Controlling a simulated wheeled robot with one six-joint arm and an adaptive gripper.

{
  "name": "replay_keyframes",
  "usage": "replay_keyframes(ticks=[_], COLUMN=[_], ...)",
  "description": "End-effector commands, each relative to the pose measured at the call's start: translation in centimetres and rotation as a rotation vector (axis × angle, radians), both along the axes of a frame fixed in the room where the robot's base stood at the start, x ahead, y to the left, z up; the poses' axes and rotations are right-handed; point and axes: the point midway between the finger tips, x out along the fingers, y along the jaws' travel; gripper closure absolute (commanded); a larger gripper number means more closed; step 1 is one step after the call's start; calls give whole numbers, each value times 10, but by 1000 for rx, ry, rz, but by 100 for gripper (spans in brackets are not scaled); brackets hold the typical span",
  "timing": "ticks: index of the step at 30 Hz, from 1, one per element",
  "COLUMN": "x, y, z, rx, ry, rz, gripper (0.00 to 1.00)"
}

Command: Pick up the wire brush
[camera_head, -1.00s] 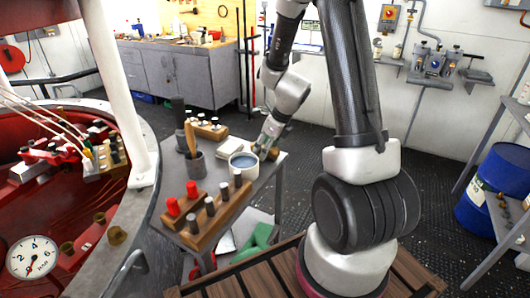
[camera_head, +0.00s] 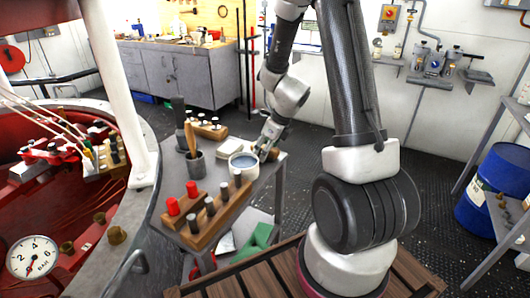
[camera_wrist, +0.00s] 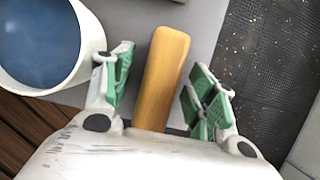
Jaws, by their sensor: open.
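A wooden handle (camera_wrist: 164,75), which I take to be the wire brush, lies on the grey table in the wrist view. Its bristles are not visible. My gripper (camera_wrist: 160,66) is open, with its green-padded fingers on either side of the handle and a gap to each side. The near end of the handle is hidden by my gripper's body. In the head view my gripper (camera_head: 264,153) is low over the table's right edge, just right of the white pot, and largely hides the brush.
The white pot (camera_head: 244,167) of bluish liquid stands close to my left finger.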

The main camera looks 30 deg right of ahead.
Motion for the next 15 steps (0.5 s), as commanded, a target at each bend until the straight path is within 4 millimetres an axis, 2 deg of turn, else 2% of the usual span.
replay_keyframes(ticks=[1, 2, 9, 12, 15], x=[0, 0, 0, 0, 0], y=[0, 0, 0, 0, 0], z=[0, 0, 0, 0, 0], rx=[0, 0, 0, 0, 0], ry=[0, 0, 0, 0, 0], rz=[0, 0, 1, 1, 1], gripper=[43, 48, 92, 98, 98])
